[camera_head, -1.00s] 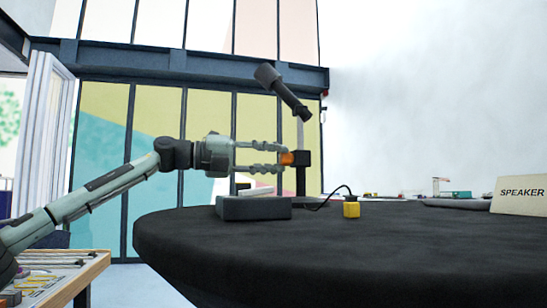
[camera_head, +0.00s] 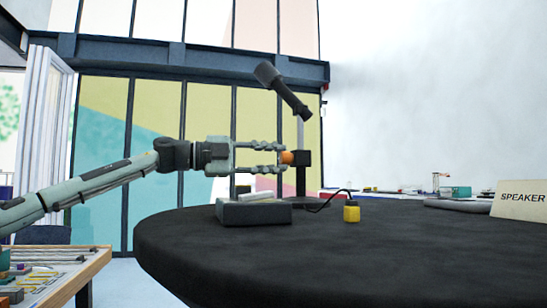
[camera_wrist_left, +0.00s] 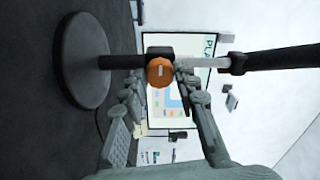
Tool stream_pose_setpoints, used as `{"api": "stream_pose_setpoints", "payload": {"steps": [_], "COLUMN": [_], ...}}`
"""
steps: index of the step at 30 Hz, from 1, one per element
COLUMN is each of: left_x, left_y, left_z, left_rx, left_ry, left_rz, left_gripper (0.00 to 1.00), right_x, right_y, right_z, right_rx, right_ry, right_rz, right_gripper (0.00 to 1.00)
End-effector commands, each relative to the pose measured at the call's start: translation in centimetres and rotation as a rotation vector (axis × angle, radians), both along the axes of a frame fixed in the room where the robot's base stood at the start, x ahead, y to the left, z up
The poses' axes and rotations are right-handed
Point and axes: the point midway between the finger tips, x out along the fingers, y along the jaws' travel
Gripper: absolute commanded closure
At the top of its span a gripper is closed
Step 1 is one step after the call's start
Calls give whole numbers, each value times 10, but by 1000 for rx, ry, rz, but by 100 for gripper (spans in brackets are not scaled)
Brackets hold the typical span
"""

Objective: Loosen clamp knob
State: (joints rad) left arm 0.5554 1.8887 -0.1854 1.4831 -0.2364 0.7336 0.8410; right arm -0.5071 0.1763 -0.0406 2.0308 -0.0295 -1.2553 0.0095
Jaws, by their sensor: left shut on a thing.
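The orange clamp knob (camera_head: 287,157) sits on the side of a black clamp block (camera_head: 302,158) on an upright post. It also shows in the left wrist view (camera_wrist_left: 160,72), facing the camera, with the post and round dark base (camera_wrist_left: 82,60) behind it. My left gripper (camera_head: 278,158) reaches in from the left, level with the knob. Its two fingers are shut on the knob, one above and one below in the head view. A black tube (camera_head: 282,92) is tilted above the clamp near the top of the post. My right gripper is not in view.
A grey box (camera_head: 255,213) stands below my left gripper on the round black table (camera_head: 350,255). A small yellow object (camera_head: 352,213) with a black cable stands right of it. A SPEAKER sign (camera_head: 520,198) is at the right edge. The near tabletop is clear.

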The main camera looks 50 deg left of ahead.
Motion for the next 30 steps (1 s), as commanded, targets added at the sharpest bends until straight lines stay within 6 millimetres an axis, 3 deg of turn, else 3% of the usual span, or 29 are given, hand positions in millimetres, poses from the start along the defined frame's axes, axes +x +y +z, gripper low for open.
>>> {"api": "stream_pose_setpoints", "payload": {"steps": [17, 18, 21, 22, 30], "left_x": [0, 0, 0, 0, 0], "left_y": [0, 0, 0, 0, 0], "left_z": [0, 0, 0, 0, 0], "left_rx": [-26, -26, -26, -26, -26], "left_ry": [13, 13, 13, 13, 13], "left_rz": [0, 0, 0, 0, 0], "left_gripper": [99, 66, 53, 49, 49], "right_x": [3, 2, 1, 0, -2], "right_y": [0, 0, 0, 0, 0], "right_z": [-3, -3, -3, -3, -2], "right_rx": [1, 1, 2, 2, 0], "right_ry": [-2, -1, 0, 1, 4], "right_rz": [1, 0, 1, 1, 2], "right_gripper": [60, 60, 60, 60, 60]}}
